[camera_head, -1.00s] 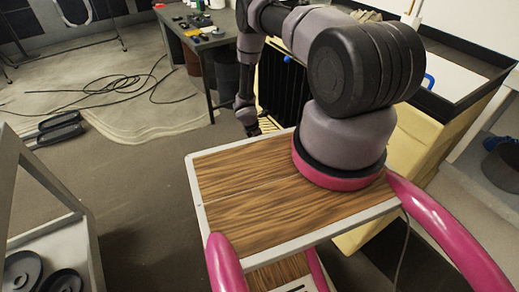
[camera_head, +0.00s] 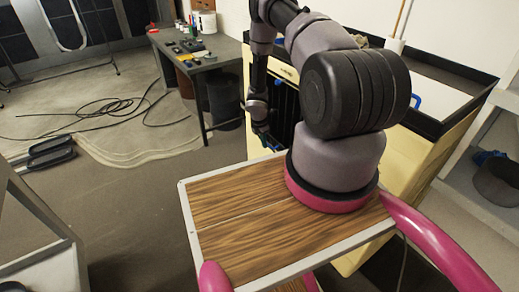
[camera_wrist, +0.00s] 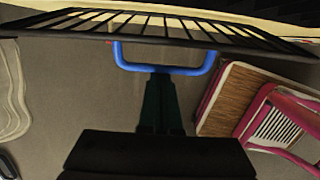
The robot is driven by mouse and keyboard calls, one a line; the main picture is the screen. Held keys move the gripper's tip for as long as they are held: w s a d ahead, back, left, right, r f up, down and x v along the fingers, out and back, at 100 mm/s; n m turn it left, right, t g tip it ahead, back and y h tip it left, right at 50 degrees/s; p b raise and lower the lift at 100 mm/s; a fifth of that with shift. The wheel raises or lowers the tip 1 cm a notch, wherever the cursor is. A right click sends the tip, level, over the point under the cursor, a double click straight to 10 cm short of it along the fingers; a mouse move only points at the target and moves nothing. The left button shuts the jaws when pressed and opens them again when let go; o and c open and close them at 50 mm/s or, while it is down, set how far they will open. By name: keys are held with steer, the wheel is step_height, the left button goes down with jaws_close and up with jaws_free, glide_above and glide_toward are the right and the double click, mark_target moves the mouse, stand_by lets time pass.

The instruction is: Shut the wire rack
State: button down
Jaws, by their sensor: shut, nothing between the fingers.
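The wire rack (camera_wrist: 215,32) is a dark frame with thin parallel bars, seen at a steep slant across the top of the wrist view. A blue U-shaped handle (camera_wrist: 203,68) sticks out from its near edge. In the head view, the rack (camera_head: 285,98) shows as dark upright bars at the cream cabinet, partly hidden by my arm. My gripper (camera_wrist: 162,82) is shut and empty, with its tips at or just below the handle's crossbar; I cannot tell whether they touch. In the head view, my gripper (camera_head: 268,140) is small and low in front of the rack.
The cream cabinet (camera_head: 425,150) with a black rim stands behind my arm. A dark workbench (camera_head: 195,50) with small items stands left of it, a bin (camera_head: 224,97) below. Cables (camera_head: 115,112) lie on the floor. A grey frame (camera_head: 40,225) stands at lower left.

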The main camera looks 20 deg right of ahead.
steer(key=shift+w+d+r, duration=0.2)
steer(key=shift+d+r, duration=0.4)
steer(key=shift+d, duration=0.2)
step_height(320, 180, up, 10)
steer(key=a, duration=0.2)
steer(key=s+a+f+t+h, duration=0.1)
steer(key=s+a+f+h, duration=0.1)
steer(key=a+h, duration=0.6)
steer(key=w+d+f+y, duration=0.1)
steer(key=d+f, duration=0.6)
steer(key=d, duration=0.1)
steer(key=shift+w+d+f+y, duration=0.2)
steer(key=shift+w+y, duration=0.1)
steer(key=shift+y, duration=0.1)
